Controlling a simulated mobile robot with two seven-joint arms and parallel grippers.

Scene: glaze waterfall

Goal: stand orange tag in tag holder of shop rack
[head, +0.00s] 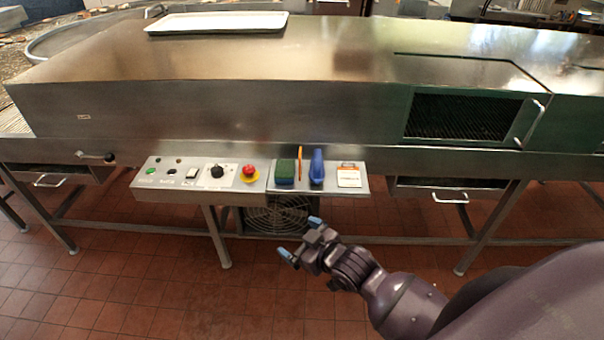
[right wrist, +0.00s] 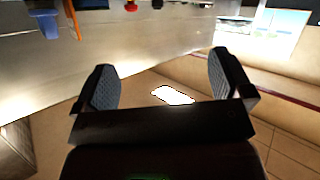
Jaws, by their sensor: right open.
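A thin orange upright piece (head: 300,165) stands between a green and blue block and a blue object on the panel shelf; I cannot tell if it is the orange tag. An orange strip (right wrist: 73,18) also shows at the top left of the right wrist view. A white card with an orange top band (head: 349,176) lies at the shelf's right end. I cannot make out the tag holder or shop rack for certain. My right gripper (head: 300,238) is open and empty, below and in front of the shelf. My left gripper is out of view.
The control panel (head: 160,187) has a red emergency button (head: 249,172) and a black knob (head: 217,171). The shelf carries the green and blue block (head: 285,173) and blue object (head: 317,168). A steel machine (head: 250,110) rises behind. A white tray (head: 218,23) lies on top.

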